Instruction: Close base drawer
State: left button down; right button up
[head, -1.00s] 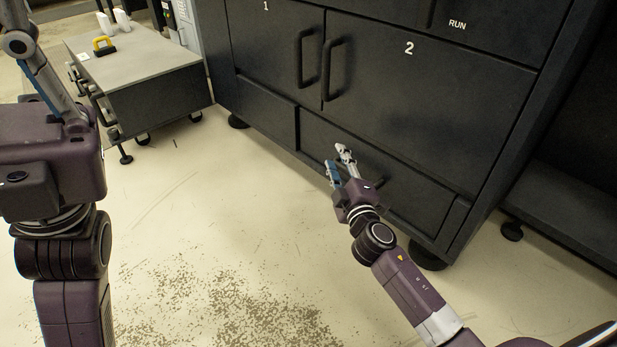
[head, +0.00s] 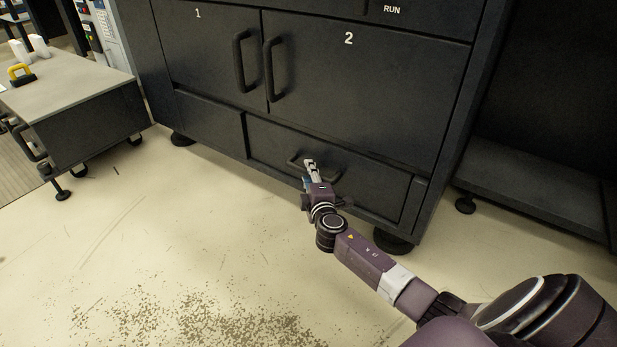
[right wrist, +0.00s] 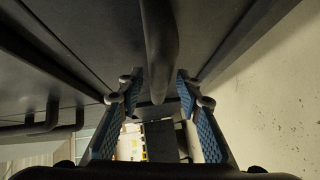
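The base drawer (head: 350,177) is the dark, wide front low on the black cabinet, under door 2. It looks nearly flush with the cabinet; I cannot tell if a small gap is left. Its dark bar handle (head: 296,161) shows beside my right gripper (head: 308,170), which is at the drawer front. In the right wrist view the handle (right wrist: 160,50) reaches between the blue-padded fingers of my right gripper (right wrist: 157,90). The fingers stand apart, with room on both sides of the bar. My left gripper is out of view.
Doors 1 (head: 205,55) and 2 (head: 365,85) above are shut, with upright handles. A low grey-topped cart (head: 75,85) with a yellow-handled item (head: 20,75) stands at the left. A dark shelf unit (head: 540,185) is at the right. The floor in front is open, with scattered brown specks.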

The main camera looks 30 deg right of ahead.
jog(key=shift+c, duration=0.2)
grip_shut()
dwell(0.3)
